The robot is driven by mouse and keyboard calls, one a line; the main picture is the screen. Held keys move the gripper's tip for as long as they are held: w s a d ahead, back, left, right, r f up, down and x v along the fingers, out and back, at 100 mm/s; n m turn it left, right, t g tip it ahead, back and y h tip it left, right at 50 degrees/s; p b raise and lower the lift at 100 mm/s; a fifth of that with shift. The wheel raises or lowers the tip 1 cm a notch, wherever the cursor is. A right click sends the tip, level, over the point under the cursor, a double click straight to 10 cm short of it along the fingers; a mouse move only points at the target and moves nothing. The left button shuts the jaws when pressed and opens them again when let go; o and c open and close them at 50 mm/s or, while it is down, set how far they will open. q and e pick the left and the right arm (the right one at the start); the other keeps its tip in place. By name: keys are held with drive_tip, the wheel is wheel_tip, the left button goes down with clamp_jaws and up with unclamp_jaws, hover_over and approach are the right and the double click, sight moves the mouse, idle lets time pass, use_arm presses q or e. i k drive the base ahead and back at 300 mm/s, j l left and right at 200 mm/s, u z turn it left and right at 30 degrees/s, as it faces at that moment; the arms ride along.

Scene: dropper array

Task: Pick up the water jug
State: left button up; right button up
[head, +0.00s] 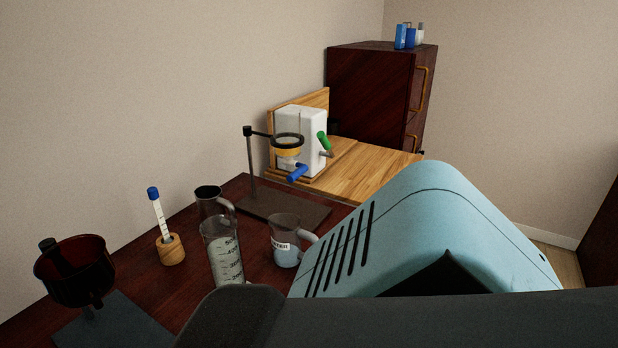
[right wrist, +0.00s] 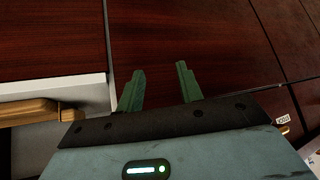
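The water jug (head: 285,246) is a clear jug with a white label and a handle on its right side. It stands upright on the dark red wooden table (head: 190,283) in the head view, with pale liquid inside. My right gripper (right wrist: 160,72) shows in the right wrist view, its two green fingers apart and nothing between them. It faces dark wood panels, and the jug is not in that view. My left gripper is not in view. A large pale blue part of my arm covers the area right of the jug in the head view.
A ring stand (head: 252,170), a tube in a wooden holder (head: 172,249) and a dark brown funnel (head: 75,272) are nearby. A white box (head: 301,130) stands behind.

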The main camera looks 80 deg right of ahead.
sight(296, 245)
drive_tip(key=k+l+z, duration=0.1)
drive_tip(key=z, duration=1.9)
